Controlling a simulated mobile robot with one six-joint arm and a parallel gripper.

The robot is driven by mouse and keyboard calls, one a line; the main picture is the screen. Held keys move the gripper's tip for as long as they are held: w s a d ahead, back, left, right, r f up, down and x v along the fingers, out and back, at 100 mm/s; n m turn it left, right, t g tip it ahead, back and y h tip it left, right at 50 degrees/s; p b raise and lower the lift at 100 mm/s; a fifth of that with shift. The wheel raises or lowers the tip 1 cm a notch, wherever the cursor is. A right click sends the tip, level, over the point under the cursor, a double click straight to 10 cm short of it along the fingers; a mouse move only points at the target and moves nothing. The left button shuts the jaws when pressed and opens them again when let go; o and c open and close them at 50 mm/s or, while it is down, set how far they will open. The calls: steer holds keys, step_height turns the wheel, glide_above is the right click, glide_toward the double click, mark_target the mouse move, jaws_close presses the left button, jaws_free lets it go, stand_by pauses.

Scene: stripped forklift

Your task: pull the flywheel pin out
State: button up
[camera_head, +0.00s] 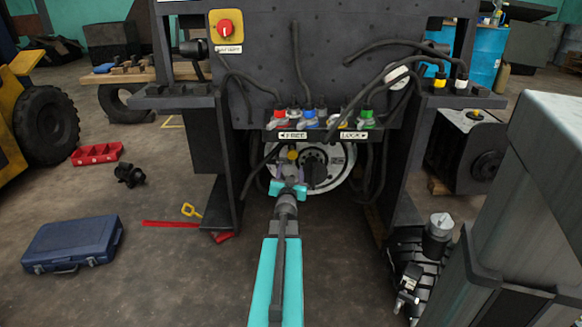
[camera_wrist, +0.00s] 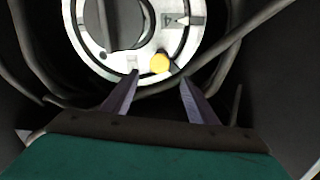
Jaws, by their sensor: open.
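The flywheel (camera_head: 340,172) is a silver disc with a dark hub, set low in the opening of the dark forklift frame. The flywheel pin shows as a yellow round head (camera_wrist: 159,63) at the rim of the flywheel in the wrist view; it also shows as a yellow spot (camera_head: 292,154) in the head view. My gripper (camera_wrist: 159,79) is open, its two purple-grey fingers pointing at the flywheel. The yellow head appears between and just beyond the fingertips, with a finger to either side. Contact cannot be told. My gripper and arm hide the flywheel's lower left in the head view.
Several coloured connectors (camera_head: 312,116) and a label plate (camera_head: 322,135) sit just above the flywheel. Dark hoses (camera_wrist: 235,40) hang around the opening, one crossing close by the fingers. The dark frame posts (camera_head: 225,160) stand on both sides. A blue case (camera_head: 73,243) lies on the floor.

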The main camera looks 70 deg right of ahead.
steer(key=shift+v, duration=1.15)
